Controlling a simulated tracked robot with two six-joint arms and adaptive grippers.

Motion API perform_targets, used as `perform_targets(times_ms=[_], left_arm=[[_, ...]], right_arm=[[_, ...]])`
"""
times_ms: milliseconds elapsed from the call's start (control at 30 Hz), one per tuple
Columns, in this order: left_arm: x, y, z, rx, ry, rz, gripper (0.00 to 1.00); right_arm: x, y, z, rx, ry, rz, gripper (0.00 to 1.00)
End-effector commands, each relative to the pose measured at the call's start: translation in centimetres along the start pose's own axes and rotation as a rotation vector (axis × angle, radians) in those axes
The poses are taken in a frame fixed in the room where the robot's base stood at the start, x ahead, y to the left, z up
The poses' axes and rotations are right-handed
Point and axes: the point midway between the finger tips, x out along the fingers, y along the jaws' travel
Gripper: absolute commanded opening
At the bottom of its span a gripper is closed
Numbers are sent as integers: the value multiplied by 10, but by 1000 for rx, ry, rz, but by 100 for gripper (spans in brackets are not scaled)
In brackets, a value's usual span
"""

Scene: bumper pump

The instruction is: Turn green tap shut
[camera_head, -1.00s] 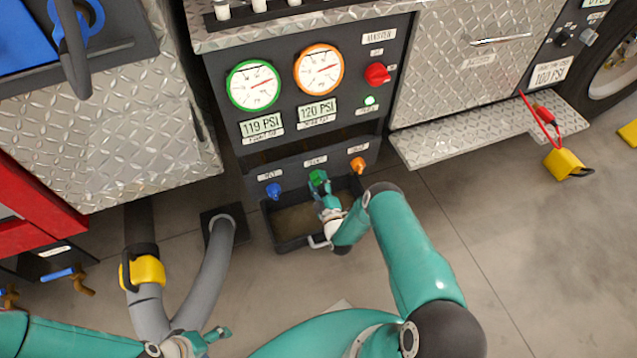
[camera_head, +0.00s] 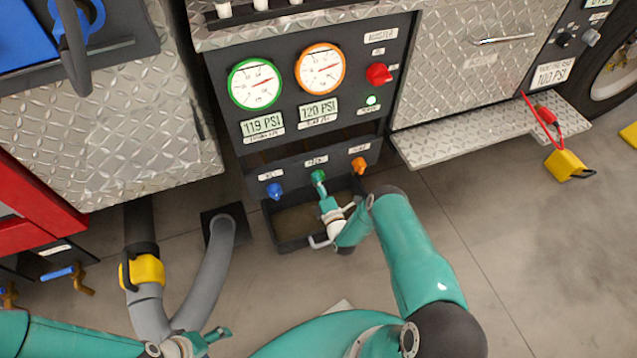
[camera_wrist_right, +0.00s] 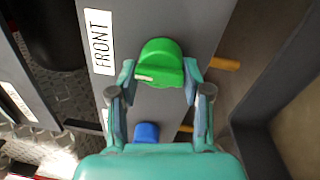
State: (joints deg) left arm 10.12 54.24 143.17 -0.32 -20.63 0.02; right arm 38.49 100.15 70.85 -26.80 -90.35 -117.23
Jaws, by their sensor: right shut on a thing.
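The green tap (camera_head: 318,176) is the middle one of a row of three on the dark panel. It shows large in the right wrist view (camera_wrist_right: 159,62), with a white mark on its lower left edge. My right gripper (camera_head: 322,186) is at the tap, its fingers (camera_wrist_right: 160,82) on either side and shut on it. My left gripper (camera_head: 205,342) is low in the head view, by the grey hoses, away from the tap; its jaws are too small to read.
A blue tap (camera_head: 274,190) and an orange tap (camera_head: 358,164) flank the green one. Gauges (camera_head: 254,84) are above. Grey hoses (camera_head: 207,280) stand at the left.

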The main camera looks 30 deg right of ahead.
Motion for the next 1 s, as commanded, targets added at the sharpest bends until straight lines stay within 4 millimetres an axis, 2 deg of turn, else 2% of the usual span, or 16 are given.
perform_targets(times_ms=[33,667,700,800,1000], left_arm=[[0,0,0,0,0,0,71],[0,0,0,0,0,0,71],[0,0,0,0,0,0,71],[0,0,0,0,0,0,71],[0,0,0,0,0,0,71]], right_arm=[[-3,-5,-3,-17,8,-14,14],[-4,-7,-1,-72,6,-17,14],[-4,-7,-1,-72,6,-17,53],[-4,-6,-1,-71,6,-16,70],[-2,-4,0,-72,4,-10,70]])
